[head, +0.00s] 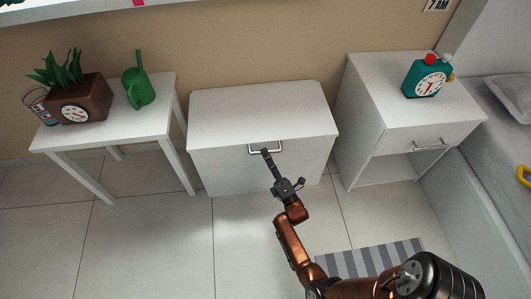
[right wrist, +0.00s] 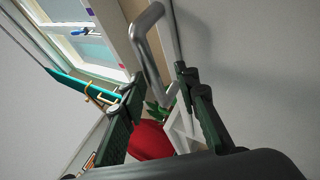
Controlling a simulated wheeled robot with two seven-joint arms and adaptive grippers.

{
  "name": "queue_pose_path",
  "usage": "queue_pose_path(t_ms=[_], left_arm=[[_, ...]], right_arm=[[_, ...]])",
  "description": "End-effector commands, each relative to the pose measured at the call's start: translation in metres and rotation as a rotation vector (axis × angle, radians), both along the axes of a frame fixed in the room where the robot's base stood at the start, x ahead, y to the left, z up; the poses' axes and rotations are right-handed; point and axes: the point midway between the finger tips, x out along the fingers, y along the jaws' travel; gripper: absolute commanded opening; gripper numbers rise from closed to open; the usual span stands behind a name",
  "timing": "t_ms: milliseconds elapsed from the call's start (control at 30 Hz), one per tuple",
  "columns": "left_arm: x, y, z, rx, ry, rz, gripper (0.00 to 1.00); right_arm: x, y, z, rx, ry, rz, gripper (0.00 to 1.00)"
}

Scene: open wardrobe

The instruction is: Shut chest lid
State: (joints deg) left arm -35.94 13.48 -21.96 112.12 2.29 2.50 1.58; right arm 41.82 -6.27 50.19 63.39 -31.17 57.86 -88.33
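The white chest (head: 262,170) stands against the wall in the middle of the head view. Its lid (head: 260,110) lies about level on top; whether a thin gap is left under it I cannot tell. A metal handle (head: 280,147) sits at the lid's front edge. In the right wrist view the handle (right wrist: 149,50) shows just beyond the tips of my open right gripper (right wrist: 160,76), with the fingers apart; contact is unclear. My left gripper is not in view.
A white table (head: 165,100) with a planter clock (head: 85,103) and green watering can (head: 138,82) stands left. A white nightstand (head: 395,125) with a teal clock (head: 425,78) stands right. A striped rug (head: 370,261) lies on the otherwise clear floor. A bed edge is at far right.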

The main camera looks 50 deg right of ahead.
Motion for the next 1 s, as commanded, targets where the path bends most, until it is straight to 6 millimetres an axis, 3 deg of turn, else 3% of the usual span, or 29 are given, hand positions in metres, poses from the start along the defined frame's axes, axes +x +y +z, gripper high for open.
queue_pose_path(t_ms=[300,500,1000], left_arm=[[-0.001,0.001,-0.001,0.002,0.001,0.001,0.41],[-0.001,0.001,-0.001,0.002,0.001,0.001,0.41],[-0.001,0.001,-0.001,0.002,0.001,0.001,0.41]], right_arm=[[-0.054,0.014,-0.036,0.002,0.005,0.000,0.29],[-0.079,0.022,-0.052,0.000,0.004,-0.001,0.29],[-0.090,0.024,-0.058,0.001,0.003,-0.001,0.29]])
